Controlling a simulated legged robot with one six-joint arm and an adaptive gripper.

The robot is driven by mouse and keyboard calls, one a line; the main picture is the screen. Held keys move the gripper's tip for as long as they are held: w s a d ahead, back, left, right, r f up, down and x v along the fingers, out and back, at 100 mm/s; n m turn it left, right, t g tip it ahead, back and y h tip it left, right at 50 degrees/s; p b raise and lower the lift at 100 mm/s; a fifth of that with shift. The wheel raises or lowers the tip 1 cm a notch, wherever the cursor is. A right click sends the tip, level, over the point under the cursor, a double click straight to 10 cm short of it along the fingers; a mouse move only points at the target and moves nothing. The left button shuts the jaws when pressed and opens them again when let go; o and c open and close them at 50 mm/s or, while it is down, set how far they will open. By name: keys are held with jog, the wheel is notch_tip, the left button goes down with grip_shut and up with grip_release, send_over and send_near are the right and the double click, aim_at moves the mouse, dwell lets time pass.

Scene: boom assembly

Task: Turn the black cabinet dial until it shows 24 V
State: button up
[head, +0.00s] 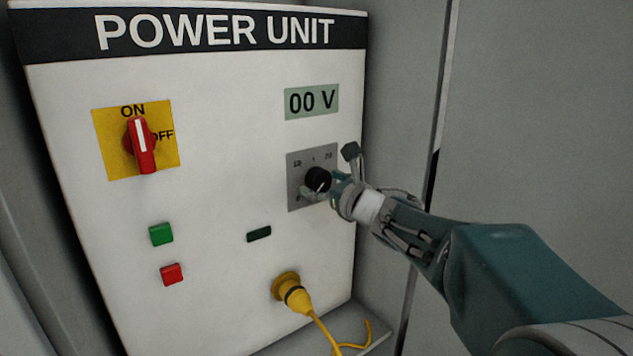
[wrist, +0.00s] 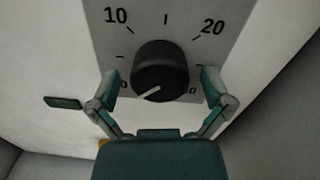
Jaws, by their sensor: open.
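The black dial (head: 318,179) sits on a grey scale plate (head: 300,162) on the white power unit panel. In the wrist view the dial (wrist: 160,72) has a white pointer line aimed to the lower left, close to the 0 mark. The scale shows 10 at upper left and 20 at upper right; the lower right number is partly hidden. The display (head: 312,101) above reads 00 V. My gripper (wrist: 160,86) is open, with one finger on each side of the dial. I cannot tell whether the fingers touch it.
A red rotary switch (head: 141,146) on a yellow plate is at left, its handle near upright. Green (head: 161,235) and red (head: 171,273) buttons sit below it. A yellow plug (head: 290,291) with a cable is below the dial. A grey wall (head: 540,110) stands at right.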

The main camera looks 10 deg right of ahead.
jog(key=shift+w+a, duration=0.1)
jog(key=shift+w, duration=0.15)
jog(key=shift+c, duration=0.3)
jog(key=c, duration=1.1)
